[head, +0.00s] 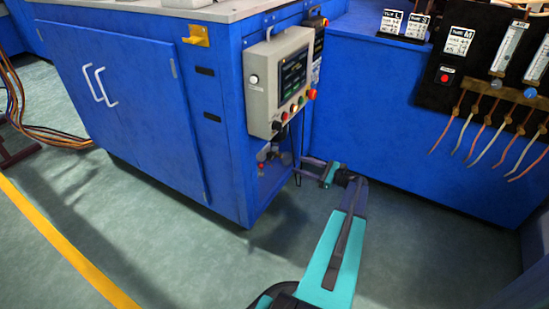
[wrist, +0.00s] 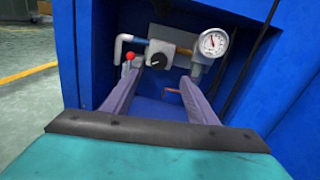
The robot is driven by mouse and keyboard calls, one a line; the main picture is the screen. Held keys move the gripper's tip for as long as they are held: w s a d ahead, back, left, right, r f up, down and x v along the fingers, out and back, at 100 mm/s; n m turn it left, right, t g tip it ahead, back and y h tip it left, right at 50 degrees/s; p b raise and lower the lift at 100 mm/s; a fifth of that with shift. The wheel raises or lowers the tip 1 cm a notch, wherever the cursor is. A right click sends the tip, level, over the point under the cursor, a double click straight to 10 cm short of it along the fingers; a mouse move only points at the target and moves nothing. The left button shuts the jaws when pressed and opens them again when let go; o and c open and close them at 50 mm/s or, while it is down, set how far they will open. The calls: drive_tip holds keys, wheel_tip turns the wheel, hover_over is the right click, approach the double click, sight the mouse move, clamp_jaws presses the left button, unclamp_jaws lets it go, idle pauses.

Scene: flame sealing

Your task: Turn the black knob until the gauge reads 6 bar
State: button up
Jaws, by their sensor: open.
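The black knob (wrist: 159,61) sits on the front of a grey regulator block (wrist: 168,52) inside a recess in the blue cabinet. The round white gauge (wrist: 213,43) is to its right in the wrist view; its needle shows but the numbers are too small to read. My gripper (wrist: 162,75) is open, its two fingers spread on either side of and short of the knob, with nothing between them. In the head view, my gripper (head: 295,172) reaches toward the recess at the lower corner of the cabinet, where the knob and gauge are too small to make out.
A red-topped valve (wrist: 129,58) stands left of the knob, close to the left finger. A grey control panel (head: 280,82) with buttons juts out above the recess. A black cable (wrist: 252,60) hangs at the right. Open floor (head: 180,250) lies in front of the cabinet.

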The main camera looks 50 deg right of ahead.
sight(273, 156)
drive_tip(key=b+x, duration=0.4)
drive_tip(key=x, duration=0.7)
drive_tip(key=shift+w+a+f, duration=0.15)
drive_tip(key=shift+w+a, duration=0.05)
drive_tip(key=shift+w, duration=0.15)
drive_tip(key=shift+x, duration=0.75)
drive_tip(key=c, duration=1.1)
